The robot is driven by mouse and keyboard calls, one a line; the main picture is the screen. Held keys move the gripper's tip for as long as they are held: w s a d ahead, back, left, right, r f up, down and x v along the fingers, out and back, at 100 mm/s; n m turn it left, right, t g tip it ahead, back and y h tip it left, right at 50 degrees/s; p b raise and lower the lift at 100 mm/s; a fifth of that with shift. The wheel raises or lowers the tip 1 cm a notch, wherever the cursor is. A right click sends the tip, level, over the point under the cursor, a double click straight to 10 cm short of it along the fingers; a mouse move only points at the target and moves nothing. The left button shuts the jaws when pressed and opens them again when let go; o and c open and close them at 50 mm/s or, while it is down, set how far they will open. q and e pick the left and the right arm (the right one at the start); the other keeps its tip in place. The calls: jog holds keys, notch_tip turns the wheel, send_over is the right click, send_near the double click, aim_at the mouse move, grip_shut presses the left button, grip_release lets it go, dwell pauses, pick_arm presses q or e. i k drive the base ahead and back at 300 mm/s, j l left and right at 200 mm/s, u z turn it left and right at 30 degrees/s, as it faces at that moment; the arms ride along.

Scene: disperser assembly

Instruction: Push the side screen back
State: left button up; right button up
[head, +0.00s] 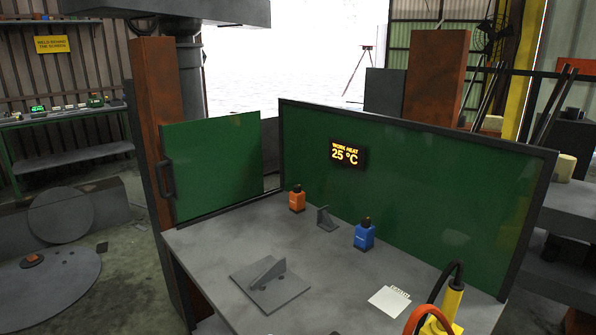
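The side screen (217,165) is a green panel at the left of the grey worktable (210,250). It stands upright along the table's left back edge, with a dark handle (165,178) at its left end, beside a rust-brown post (155,120). A dark gap shows between its right edge and the large green back screen (420,175), which has a black frame. Neither of my grippers is in view.
On the table are an orange bottle (297,200), a blue bottle (364,235), a small grey bracket (326,219), a plate with an upright fin (270,284) and a white card (389,301). A yellow tool (447,306) with a black hose stands at the front right.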

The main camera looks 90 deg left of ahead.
aim_at(211, 164)
jog(key=u, duration=3.6)
jog(key=i+j+z, duration=0.25)
jog(key=i, duration=0.2)
jog(key=i+j+z, duration=0.25)
jog(key=i+j, duration=0.15)
jog(key=i, duration=0.05)
